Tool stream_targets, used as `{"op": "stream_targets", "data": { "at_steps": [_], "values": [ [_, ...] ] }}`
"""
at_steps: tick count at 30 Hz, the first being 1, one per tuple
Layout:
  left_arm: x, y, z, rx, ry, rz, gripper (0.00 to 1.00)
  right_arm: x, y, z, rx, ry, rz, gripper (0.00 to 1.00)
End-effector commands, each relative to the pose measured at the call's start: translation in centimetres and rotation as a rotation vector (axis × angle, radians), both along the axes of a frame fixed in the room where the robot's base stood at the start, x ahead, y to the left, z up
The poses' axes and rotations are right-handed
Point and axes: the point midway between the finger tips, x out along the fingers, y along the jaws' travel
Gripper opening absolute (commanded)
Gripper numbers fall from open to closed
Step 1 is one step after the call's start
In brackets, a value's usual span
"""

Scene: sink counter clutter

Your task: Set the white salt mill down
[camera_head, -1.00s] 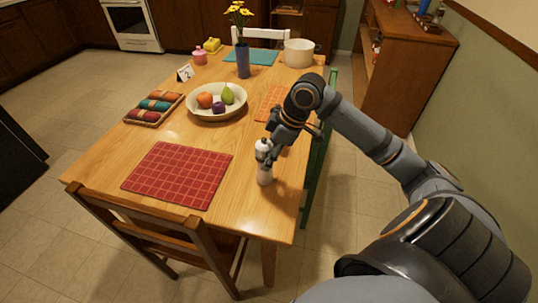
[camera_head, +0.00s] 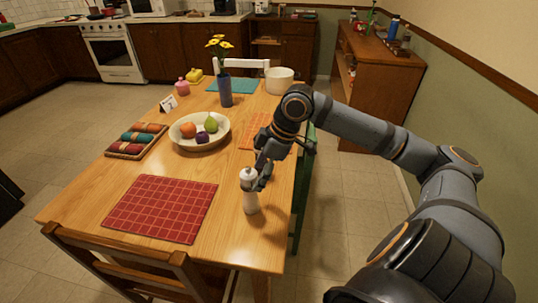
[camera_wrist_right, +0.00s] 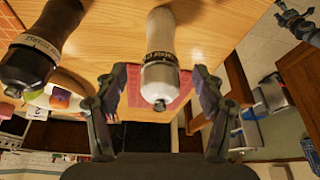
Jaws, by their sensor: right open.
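The white salt mill (camera_head: 250,196) stands upright on the wooden table (camera_head: 232,228), right of the red placemat (camera_head: 162,208). My right gripper (camera_head: 259,176) is at its upper part, on the far right side. In the right wrist view the salt mill (camera_wrist_right: 161,55) has a steel cap and a lettered band. The fingers of my right gripper (camera_wrist_right: 158,88) are open on either side of it, with visible gaps. A gripper-like grey part (camera_wrist_right: 296,22), probably my left gripper, shows at the upper right edge; its jaws are unclear.
A fruit bowl (camera_head: 181,142), a basket of rolled cloths (camera_head: 137,142) and a flower vase (camera_head: 225,92) stand farther back. Chairs edge the table.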

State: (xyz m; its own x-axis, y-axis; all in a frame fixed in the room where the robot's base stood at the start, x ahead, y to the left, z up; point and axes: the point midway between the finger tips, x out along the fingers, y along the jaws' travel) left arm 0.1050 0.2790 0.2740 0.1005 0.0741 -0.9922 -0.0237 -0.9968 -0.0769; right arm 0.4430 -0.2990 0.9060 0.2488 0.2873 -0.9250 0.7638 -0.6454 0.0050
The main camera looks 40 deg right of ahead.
Motion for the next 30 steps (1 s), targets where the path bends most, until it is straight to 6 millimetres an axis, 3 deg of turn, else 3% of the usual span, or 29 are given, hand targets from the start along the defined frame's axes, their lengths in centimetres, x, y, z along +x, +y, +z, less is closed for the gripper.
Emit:
{"op": "stream_targets", "data": {
  "at_steps": [4, 5, 8, 12, 15, 18, 30],
  "values": [
    [0.0, 0.0, -0.7, 0.000, 0.000, 0.000, 0.73, -0.4, -0.5, 1.4, -0.009, 0.003, -0.006, 0.70],
    [-0.2, 0.0, -1.6, 0.000, 0.005, 0.000, 0.73, -0.4, -0.7, 1.3, -0.008, 0.001, -0.005, 0.70],
    [3.1, 0.1, -2.2, 0.002, -0.016, 0.000, 0.73, -0.7, -1.1, 2.2, -0.008, 0.001, -0.003, 0.70],
    [5.5, 0.0, -2.5, 0.001, -0.023, 0.000, 0.73, -1.2, -1.3, 3.8, -0.003, -0.001, -0.007, 0.70],
    [5.6, 0.0, -2.0, 0.001, -0.020, 0.001, 0.73, -1.5, -1.6, 5.9, 0.004, -0.004, -0.004, 0.70],
    [5.8, -0.1, -1.9, 0.001, -0.021, 0.001, 0.73, -1.7, -1.9, 6.8, 0.003, -0.002, -0.004, 0.70],
    [5.9, -0.1, -1.8, 0.000, -0.021, 0.000, 0.73, -1.9, -2.1, 7.1, 0.002, 0.001, -0.003, 0.70]
  ]
}}
